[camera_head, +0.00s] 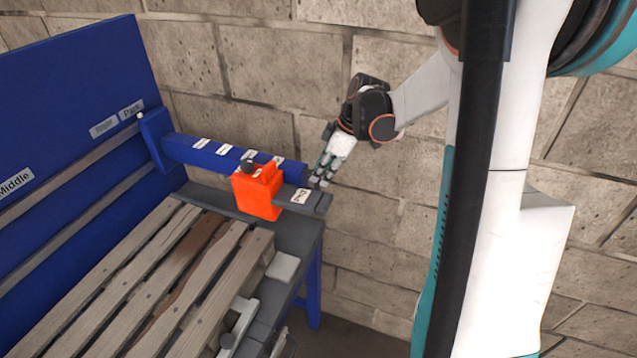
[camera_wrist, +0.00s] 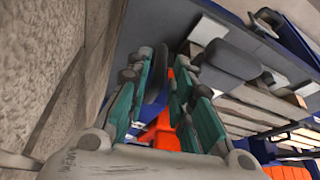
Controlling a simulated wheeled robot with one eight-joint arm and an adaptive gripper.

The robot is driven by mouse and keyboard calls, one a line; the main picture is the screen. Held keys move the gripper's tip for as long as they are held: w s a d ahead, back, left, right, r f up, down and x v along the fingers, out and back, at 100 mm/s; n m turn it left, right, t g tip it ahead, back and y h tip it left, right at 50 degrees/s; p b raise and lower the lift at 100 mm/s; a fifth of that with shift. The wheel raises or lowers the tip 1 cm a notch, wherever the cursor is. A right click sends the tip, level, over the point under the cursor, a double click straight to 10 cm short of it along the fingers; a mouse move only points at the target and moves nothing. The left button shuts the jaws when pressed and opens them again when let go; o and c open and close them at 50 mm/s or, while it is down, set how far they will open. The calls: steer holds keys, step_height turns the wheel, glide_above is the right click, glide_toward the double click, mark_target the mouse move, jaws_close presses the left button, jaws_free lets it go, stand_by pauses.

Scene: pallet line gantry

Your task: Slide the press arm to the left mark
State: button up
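The press arm looks to be the blue beam (camera_head: 215,157) that juts out from a blue bracket on the grey rails of the backboard. Its bracket sits beside the "Park" label (camera_head: 131,110); the "Right" label (camera_head: 104,126) and "Middle" label (camera_head: 15,184) lie farther left. The left mark is not in view. My gripper (camera_head: 321,181) is by that free end, fingers apart. In the wrist view, orange (camera_wrist: 165,132) shows between and beyond the open fingers (camera_wrist: 163,100); contact cannot be told.
A slatted wooden pallet (camera_head: 150,270) lies on the grey table below the beam. A grey plate labelled "End" (camera_head: 301,196) sticks out beside the orange block. Grey clamp-like parts (camera_head: 237,322) stand at the table's near edge. A stone wall (camera_head: 380,225) is close behind my gripper.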

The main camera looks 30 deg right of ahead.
steer(key=shift+b+x, duration=0.3)
steer(key=shift+x, duration=1.4)
steer(key=shift+r, duration=0.1)
jaws_close()
